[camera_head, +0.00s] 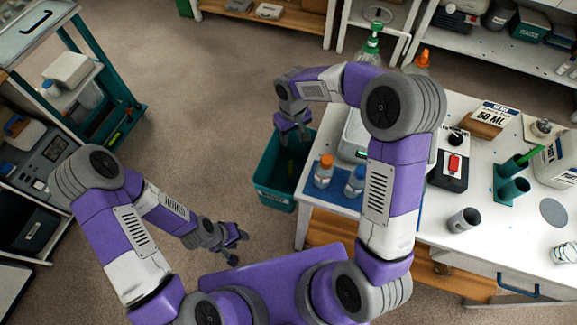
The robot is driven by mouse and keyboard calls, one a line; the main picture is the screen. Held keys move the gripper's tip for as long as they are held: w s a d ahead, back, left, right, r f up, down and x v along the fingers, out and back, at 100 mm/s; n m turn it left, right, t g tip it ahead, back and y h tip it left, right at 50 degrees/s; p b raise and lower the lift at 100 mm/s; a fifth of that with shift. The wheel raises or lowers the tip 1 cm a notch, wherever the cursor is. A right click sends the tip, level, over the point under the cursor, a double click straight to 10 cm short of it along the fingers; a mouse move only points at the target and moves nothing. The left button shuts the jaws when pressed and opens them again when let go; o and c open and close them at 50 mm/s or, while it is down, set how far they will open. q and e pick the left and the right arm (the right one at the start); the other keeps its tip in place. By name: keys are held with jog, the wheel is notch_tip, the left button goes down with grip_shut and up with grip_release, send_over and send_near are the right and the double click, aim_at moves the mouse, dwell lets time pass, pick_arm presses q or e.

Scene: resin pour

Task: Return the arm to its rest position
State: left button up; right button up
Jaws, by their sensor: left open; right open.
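My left arm comes in from the left and bends down, with its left gripper (233,243) open and empty over the carpet in front of my purple base. My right arm rises from the right of my body and bends toward the left. My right gripper (293,124) is open and empty above the teal bin (268,179), left of the white table. The inside of the bin is partly hidden by the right gripper, and something green shows in it.
The white table (478,262) at right carries an orange-capped bottle (324,172), a blue-capped bottle (355,182), a black box with a red switch (452,166) and a grey cup (464,220). A teal cart (122,110) and shelves stand at left. Carpet between is clear.

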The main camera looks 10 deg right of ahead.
notch_tip(320, 180, up, 4)
jog(key=shift+r+p, duration=0.1)
jog(key=shift+p, duration=0.35)
